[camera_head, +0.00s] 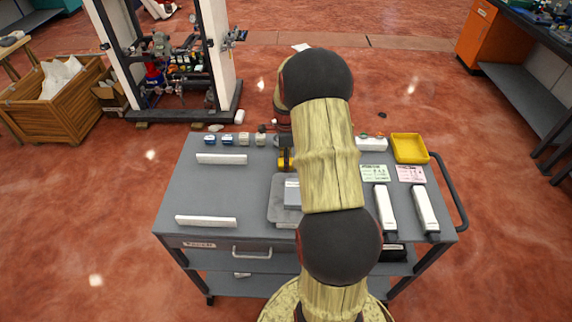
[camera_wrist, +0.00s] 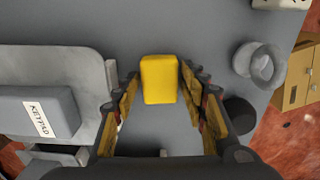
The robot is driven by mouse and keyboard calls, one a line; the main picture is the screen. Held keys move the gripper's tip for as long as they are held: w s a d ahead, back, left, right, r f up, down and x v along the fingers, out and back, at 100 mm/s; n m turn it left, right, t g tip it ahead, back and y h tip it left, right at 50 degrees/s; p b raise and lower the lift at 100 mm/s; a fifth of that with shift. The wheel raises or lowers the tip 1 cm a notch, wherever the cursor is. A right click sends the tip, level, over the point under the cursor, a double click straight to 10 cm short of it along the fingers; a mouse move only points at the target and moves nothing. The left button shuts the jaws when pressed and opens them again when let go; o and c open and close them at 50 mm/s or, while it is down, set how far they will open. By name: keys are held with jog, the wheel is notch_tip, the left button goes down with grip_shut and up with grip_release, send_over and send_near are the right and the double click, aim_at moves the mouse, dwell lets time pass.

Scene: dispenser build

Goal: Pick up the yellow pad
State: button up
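The yellow pad (camera_wrist: 159,80) is a small rounded yellow block on the grey cart top. In the wrist view it lies between the two fingertips of my gripper (camera_wrist: 159,90), its far end beyond them. The gripper is open, with a narrow gap on each side of the pad. In the head view only a bit of the yellow pad (camera_head: 282,161) shows, below my dark gripper (camera_head: 285,146); my arm hides much of this area.
A grey tray (camera_wrist: 100,65) with a block labelled KEYPAD (camera_wrist: 40,112) lies left of the pad. A round grey cup-like part (camera_wrist: 258,62) stands to the right. The cart top (camera_head: 215,185) also bears white bars, small blocks, cards and a yellow bin (camera_head: 409,148).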

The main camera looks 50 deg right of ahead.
jog(key=c, duration=0.6)
jog(key=shift+c, duration=0.2)
jog(key=shift+r, duration=0.45)
jog(key=r, duration=0.2)
jog(key=r+p, duration=0.1)
jog(key=shift+s+d+r, duration=0.15)
jog(key=shift+s, duration=0.15)
jog(key=s+d+r+p, duration=0.3)
jog(key=s+r, duration=0.5)
jog(key=s, duration=0.5)
jog(key=shift+d+r, duration=0.15)
jog(key=shift+r, duration=0.25)
